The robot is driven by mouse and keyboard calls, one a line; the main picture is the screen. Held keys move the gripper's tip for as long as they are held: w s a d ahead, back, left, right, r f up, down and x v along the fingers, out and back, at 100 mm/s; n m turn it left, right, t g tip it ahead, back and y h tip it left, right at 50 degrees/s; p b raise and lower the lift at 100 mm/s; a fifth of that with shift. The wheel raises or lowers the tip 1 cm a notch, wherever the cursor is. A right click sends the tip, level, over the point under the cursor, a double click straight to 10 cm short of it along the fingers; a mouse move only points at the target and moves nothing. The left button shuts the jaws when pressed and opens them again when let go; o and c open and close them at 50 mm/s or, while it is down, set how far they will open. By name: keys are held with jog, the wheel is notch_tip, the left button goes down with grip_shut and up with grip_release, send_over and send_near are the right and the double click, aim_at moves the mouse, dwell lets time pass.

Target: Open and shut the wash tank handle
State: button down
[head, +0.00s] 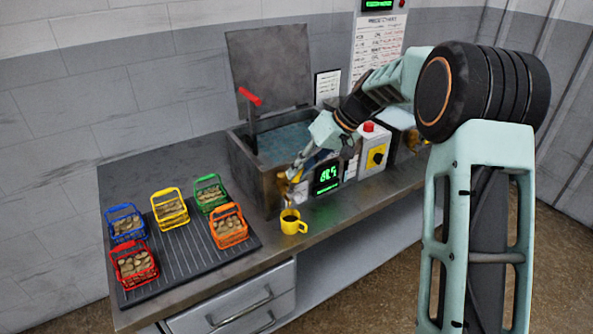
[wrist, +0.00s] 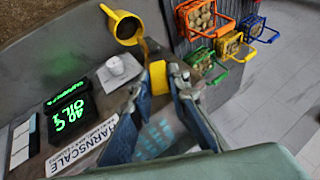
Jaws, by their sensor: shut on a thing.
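The wash tank (head: 243,167) is a dark metal box on the bench, holding bluish liquid. A grey panel (head: 268,65) stands upright at its back. A lever with a red grip (head: 250,97) rises at its left. My gripper (head: 296,174) is at the tank's front right corner, pointing down. In the wrist view its two blue-grey fingers (wrist: 160,88) are around a small yellow piece (wrist: 157,77), which looks like the tank handle. My gripper is shut on it. The handle's shape is mostly hidden by the fingers.
A yellow mug (head: 291,220) stands on the bench just in front of the tank. A green-lit display (head: 327,177) and a box with a red button (head: 372,152) are at the right. Several coloured baskets of parts sit on a ribbed mat (head: 182,250) at the left.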

jog(key=shift+w+d+f+y, duration=0.1)
jog(key=shift+w+d+y, duration=0.1)
jog(key=shift+y, duration=0.1)
dwell(0.4)
jog(key=c, duration=1.8)
grip_release()
jog(key=shift+s, duration=0.1)
jog(key=shift+c, duration=0.2)
jog(key=w+v, duration=0.1)
jog(key=v, duration=1.1)
jog(key=shift+s, duration=0.3)
